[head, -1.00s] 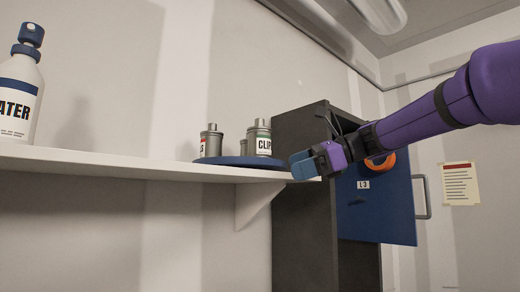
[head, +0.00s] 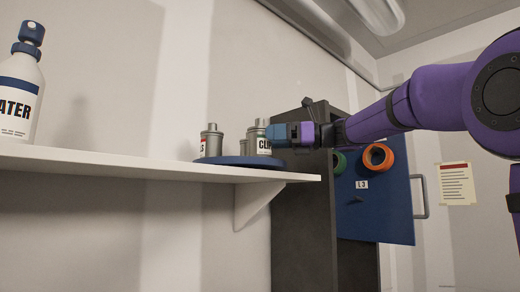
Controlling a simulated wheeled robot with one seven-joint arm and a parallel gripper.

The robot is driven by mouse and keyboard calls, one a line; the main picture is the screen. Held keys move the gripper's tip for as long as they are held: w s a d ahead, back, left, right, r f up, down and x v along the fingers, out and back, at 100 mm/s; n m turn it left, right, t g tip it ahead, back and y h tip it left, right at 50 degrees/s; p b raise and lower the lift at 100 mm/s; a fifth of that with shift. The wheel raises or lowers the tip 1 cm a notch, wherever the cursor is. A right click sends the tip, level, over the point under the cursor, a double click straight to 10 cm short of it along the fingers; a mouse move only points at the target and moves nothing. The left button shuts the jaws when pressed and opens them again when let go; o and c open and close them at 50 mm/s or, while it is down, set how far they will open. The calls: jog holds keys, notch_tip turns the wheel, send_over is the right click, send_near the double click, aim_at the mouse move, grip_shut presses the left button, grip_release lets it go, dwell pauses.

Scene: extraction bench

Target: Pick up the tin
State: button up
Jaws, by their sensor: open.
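Grey metal tins stand upright on a round blue tray (head: 222,160) on the white shelf. One tin (head: 261,141), its label partly reading "CLIP", is at the right of the tray. Another tin (head: 211,143), with a red-edged label ending in "S", is at the left. A further tin (head: 243,147) is partly hidden behind the first. My gripper (head: 274,135) is open, with blue fingertips pointing left. It is level with the upper right side of the "CLIP" tin and overlaps its right edge in this view. I cannot tell whether it touches.
The white shelf (head: 120,158) holds a white spray bottle (head: 20,85) at far left, with bare shelf between. A dark cabinet (head: 297,210) stands right of the shelf. Its open blue door (head: 375,215) carries orange (head: 378,157) and green (head: 339,162) rings.

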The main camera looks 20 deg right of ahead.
aim_at(260, 138)
jog(key=x, duration=0.4)
jog(key=shift+a, duration=0.25)
jog(key=c, duration=1.3)
